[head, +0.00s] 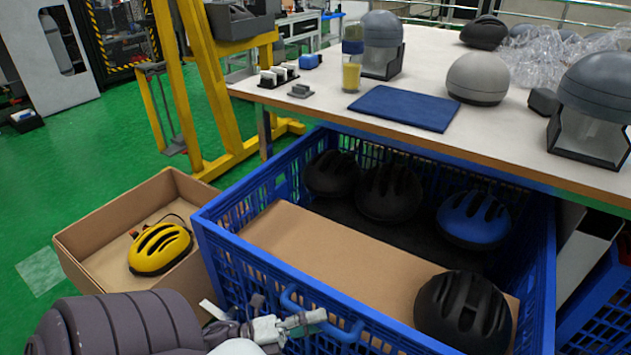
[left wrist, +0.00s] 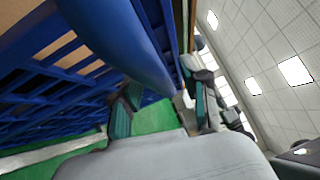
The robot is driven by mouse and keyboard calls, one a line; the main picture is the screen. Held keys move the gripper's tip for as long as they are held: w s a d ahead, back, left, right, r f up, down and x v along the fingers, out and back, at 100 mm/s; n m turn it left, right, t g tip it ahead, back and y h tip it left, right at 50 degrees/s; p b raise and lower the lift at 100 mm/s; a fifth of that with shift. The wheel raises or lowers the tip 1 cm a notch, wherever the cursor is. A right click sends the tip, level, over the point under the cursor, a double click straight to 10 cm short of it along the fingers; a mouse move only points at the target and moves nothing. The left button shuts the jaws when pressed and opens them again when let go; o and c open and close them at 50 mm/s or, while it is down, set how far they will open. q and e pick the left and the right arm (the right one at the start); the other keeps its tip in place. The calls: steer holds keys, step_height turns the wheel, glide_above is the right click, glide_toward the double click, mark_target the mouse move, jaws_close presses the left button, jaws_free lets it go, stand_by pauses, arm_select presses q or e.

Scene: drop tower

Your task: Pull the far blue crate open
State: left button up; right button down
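A large blue slatted crate (head: 215,255) sticks out from under the white table in the head view, its top open. Inside lie several helmets, dark ones and one blue, and a brown cardboard sheet (head: 330,262). A blue bar handle (head: 335,326) is on its front wall; in the left wrist view the handle (left wrist: 130,48) is large and close. My left gripper (head: 288,312) is at the handle's left end. In the left wrist view its fingers (left wrist: 163,108) are apart, with green floor showing between them. Whether they touch the handle is unclear. My right gripper is out of view.
A cardboard box (head: 100,232) with a yellow helmet (head: 160,249) stands on the floor left of the crate. A yellow frame (head: 200,90) stands behind. Another blue crate (head: 605,318) shows at right. The table (head: 440,75) overhangs the crate's back.

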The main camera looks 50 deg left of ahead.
arm_select(q)
steer(key=v, duration=1.2)
stand_by(0.5)
